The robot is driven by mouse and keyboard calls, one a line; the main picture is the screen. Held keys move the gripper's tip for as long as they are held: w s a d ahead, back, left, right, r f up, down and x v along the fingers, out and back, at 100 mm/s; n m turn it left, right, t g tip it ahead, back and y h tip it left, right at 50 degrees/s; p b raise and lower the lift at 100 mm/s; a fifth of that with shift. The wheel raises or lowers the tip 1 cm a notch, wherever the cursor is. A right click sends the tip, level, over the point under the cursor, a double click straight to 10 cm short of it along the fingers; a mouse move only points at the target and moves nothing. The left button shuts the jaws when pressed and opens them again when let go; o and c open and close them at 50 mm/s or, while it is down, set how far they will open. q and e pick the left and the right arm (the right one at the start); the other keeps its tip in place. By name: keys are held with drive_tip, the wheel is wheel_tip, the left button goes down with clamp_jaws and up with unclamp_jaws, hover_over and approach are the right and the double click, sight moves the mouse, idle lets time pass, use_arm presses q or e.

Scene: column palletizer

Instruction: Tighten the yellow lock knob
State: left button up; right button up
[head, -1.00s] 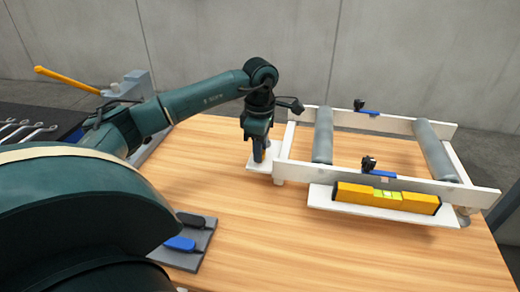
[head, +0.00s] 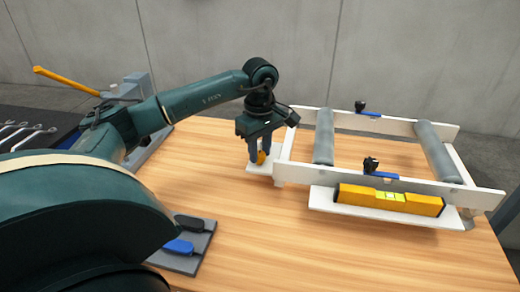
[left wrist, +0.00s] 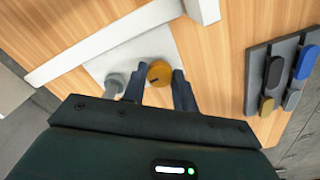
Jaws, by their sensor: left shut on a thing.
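The yellow lock knob (head: 261,157) sits on a small white plate (head: 255,169) at the left end of the white roller frame (head: 340,168). My left gripper (head: 260,153) points straight down over it and is shut on it. In the left wrist view the round yellow knob (left wrist: 160,73) shows between the two dark fingers of the left gripper (left wrist: 159,82). A grey round post (left wrist: 114,82) stands beside it on the same white plate (left wrist: 140,52). The fingers hide part of the knob in the head view. My right gripper is in neither view.
The frame carries two grey rollers (head: 324,137) and black knobs with blue bars (head: 372,165). A yellow spirit level (head: 390,199) lies along its front ledge. A grey holder (head: 196,258) with black and blue handles is at the front left. The wooden table (head: 290,245) between is clear.

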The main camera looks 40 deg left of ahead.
sight(260, 154)
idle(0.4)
use_arm(q)
drive_tip(key=o, duration=1)
drive_tip(key=shift+c, duration=0.2)
wheel_tip(260, 154, up, 13)
drive_tip(key=shift+p, duration=0.35)
